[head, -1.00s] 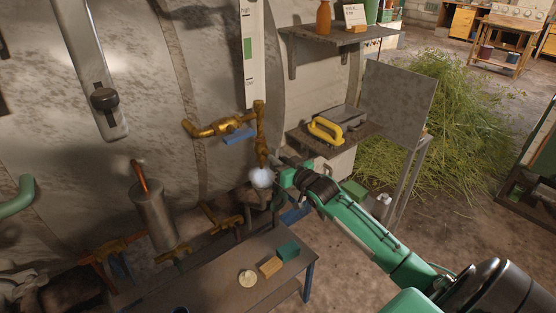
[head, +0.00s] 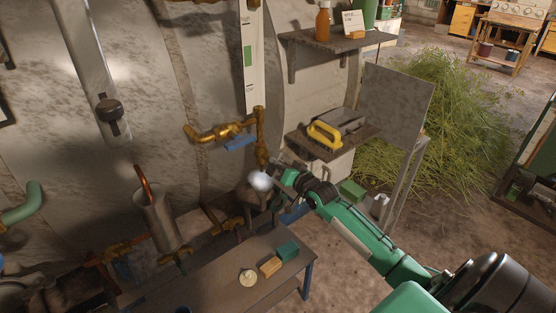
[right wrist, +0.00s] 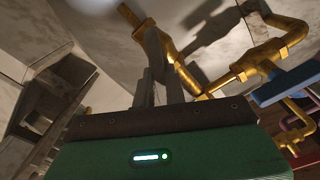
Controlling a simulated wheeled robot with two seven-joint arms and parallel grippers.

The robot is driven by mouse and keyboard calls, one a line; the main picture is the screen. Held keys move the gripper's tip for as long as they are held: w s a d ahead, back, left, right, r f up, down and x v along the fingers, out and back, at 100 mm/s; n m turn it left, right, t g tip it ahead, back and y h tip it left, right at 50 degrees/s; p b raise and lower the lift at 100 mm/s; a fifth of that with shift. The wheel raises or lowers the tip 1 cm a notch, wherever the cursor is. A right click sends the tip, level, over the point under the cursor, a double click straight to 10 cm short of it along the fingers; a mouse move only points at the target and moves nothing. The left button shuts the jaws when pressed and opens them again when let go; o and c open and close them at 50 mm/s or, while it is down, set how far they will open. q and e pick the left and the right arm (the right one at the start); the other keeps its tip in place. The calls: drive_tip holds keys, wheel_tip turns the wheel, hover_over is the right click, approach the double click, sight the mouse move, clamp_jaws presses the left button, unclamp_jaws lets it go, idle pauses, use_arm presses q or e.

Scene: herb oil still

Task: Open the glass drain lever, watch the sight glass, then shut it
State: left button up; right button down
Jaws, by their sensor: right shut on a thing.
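My right gripper (head: 277,172) is at the lower end of an upright brass fitting (head: 261,135), below a white gauge panel with a green band (head: 248,55). In the right wrist view its grey fingers (right wrist: 156,62) are closed right beside the brass fitting (right wrist: 168,55). They are shut on the glass drain lever, which they mostly hide. The sight glass itself is too small to read. My left gripper is out of view.
A blue-handled brass valve (head: 240,142) sits left of the fitting. A small table (head: 215,285) with small blocks stands below. A shelf with a yellow-handled tool (head: 324,133) and a grey panel (head: 397,103) are to the right. A copper-piped metal can (head: 160,218) stands left.

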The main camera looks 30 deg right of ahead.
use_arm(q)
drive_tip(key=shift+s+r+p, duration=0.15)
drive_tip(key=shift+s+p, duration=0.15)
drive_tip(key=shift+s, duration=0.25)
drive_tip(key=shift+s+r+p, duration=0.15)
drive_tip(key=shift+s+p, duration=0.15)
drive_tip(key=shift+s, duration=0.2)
use_arm(e)
drive_tip(key=m, duration=1.2)
drive_tip(key=shift+d+f, duration=0.25)
drive_tip(key=shift+f, duration=0.05)
drive_tip(key=c, duration=1.5)
unclamp_jaws()
drive_tip(key=shift+f, duration=0.1)
drive_tip(key=shift+o, duration=0.2)
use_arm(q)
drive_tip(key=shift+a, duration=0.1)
